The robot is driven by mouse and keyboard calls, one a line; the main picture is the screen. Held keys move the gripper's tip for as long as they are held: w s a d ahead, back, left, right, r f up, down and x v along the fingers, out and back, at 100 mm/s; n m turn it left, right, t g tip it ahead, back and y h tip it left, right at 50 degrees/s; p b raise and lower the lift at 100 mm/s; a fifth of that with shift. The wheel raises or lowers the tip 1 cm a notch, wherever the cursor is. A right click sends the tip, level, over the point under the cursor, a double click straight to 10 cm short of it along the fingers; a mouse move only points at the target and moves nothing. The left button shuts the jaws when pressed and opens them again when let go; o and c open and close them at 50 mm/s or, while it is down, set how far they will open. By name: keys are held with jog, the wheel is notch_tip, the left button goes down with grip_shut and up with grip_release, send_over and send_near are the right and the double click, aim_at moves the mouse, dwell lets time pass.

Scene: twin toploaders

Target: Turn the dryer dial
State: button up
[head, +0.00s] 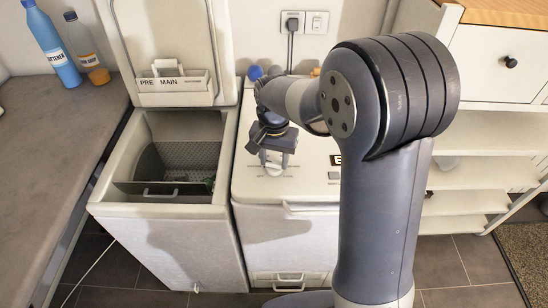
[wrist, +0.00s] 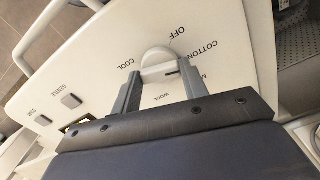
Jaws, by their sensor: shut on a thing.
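The dryer dial (wrist: 158,58) is a round white knob on the white panel in the wrist view. Printed words around it include OFF, COTTON, COOL and WOOL. A short dark mark shows on its side near the right finger. My gripper (wrist: 158,80) is shut on the dial, one finger on each side. In the head view my gripper (head: 272,158) points down onto the top of the closed right-hand machine, the dryer (head: 284,188). My gripper hides most of the dial there.
The left machine (head: 168,240) stands open, its lid raised and its drum showing. White shelves (head: 475,170) stand at right.

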jog(key=c, duration=0.3)
jog(key=shift+n, duration=0.3)
jog(key=n, duration=0.4)
jog(key=shift+p, duration=0.3)
jog(key=n, duration=0.5)
jog(key=shift+n, duration=0.3)
jog(key=o, duration=1)
